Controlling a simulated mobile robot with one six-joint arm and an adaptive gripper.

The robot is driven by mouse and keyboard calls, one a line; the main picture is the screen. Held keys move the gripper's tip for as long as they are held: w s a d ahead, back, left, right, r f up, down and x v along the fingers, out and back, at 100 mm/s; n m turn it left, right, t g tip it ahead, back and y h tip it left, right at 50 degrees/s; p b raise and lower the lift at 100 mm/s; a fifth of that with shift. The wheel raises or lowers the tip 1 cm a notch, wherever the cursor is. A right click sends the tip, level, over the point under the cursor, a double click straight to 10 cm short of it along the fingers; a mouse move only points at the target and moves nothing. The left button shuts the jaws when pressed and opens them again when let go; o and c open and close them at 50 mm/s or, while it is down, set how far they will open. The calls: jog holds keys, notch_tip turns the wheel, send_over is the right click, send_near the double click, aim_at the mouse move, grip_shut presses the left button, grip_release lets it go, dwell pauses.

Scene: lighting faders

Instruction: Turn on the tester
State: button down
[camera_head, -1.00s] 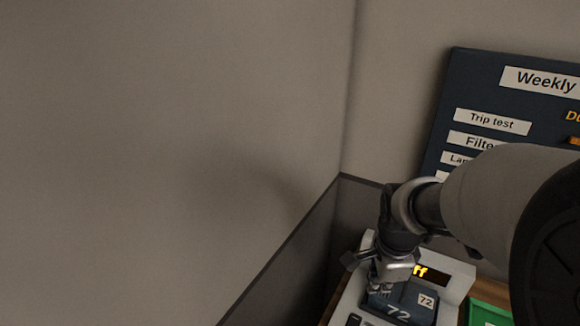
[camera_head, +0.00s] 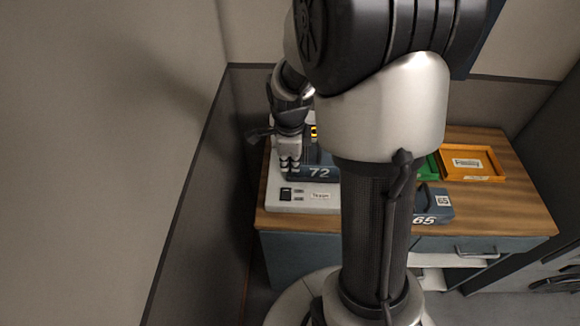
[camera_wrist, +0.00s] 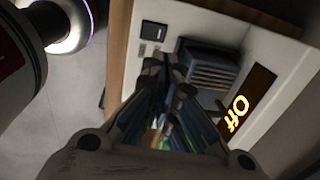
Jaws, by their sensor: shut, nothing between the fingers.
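The tester (camera_head: 300,204) is a pale, low device on the left end of the desk. A dark rocker switch (camera_head: 286,194) sits on its front left; it also shows in the wrist view (camera_wrist: 153,31). In the wrist view its display (camera_wrist: 240,108) glows "Off" in orange. A blue module (camera_head: 325,173) marked 72 sits in the tester, partly hidden by my gripper. My gripper (camera_head: 289,164) is shut and empty, above the tester beside the module and behind the switch.
A blue module (camera_head: 432,207) marked 65 lies at the desk's front edge, right of my arm. A green tray (camera_head: 430,167) and an orange tray (camera_head: 472,164) stand behind it. A wall is close on the left. Bare wooden desk (camera_head: 510,208) is at the right.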

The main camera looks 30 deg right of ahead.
aim_at(290, 189)
jog(key=f+b, duration=0.1)
jog(key=f, duration=0.3)
jog(key=w+f+b, duration=0.1)
jog(key=f, duration=0.2)
jog(key=f+b, duration=0.2)
jog(key=f, duration=0.2)
jog(key=shift+w+d+f, duration=0.15)
jog(key=shift+d+f, duration=0.2)
jog(key=shift+d, duration=0.05)
jog(key=shift+p, duration=0.4)
jog(key=shift+d+f+g+p, duration=0.1)
jog(key=shift+g+p, duration=0.3)
jog(key=shift+w+f, duration=0.15)
jog(key=shift+f, duration=0.05)
jog(key=shift+s, duration=0.2)
jog(key=shift+s+a+r, duration=0.25)
jog(key=shift+s+a, duration=0.25)
